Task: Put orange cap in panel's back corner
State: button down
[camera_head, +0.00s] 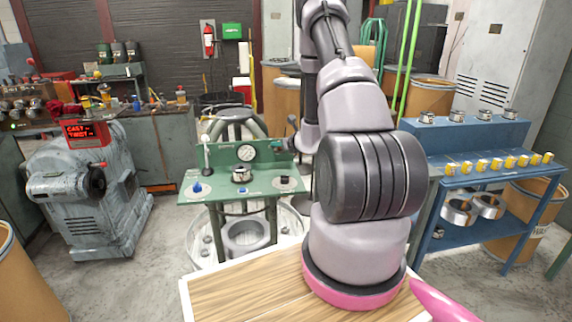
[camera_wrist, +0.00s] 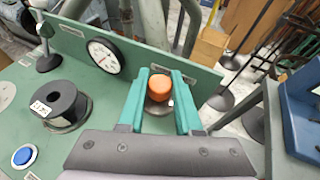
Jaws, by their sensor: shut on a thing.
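The orange cap (camera_wrist: 159,87) shows in the wrist view between the two teal fingertips of my gripper (camera_wrist: 160,98), which is shut on it. A grey round piece shows just below the cap, between the fingers. The green panel (camera_wrist: 75,88) lies under my gripper, and its upright back plate (camera_wrist: 202,83) stands behind the cap. The cap appears near the right end of that plate; I cannot tell whether it touches the panel.
The panel carries a dial gauge (camera_wrist: 104,55), a black spool (camera_wrist: 60,104), a blue button (camera_wrist: 24,156) and a white-knobbed lever (camera_head: 206,150). A blue bench (camera_head: 470,150) with several yellow pieces stands at right. A grey machine (camera_head: 85,190) stands at left.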

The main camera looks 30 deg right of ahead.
aim_at(280, 168)
jog(key=shift+f, duration=3.6)
jog(key=shift+f, duration=0.15)
jog(key=c, duration=0.6)
grip_release()
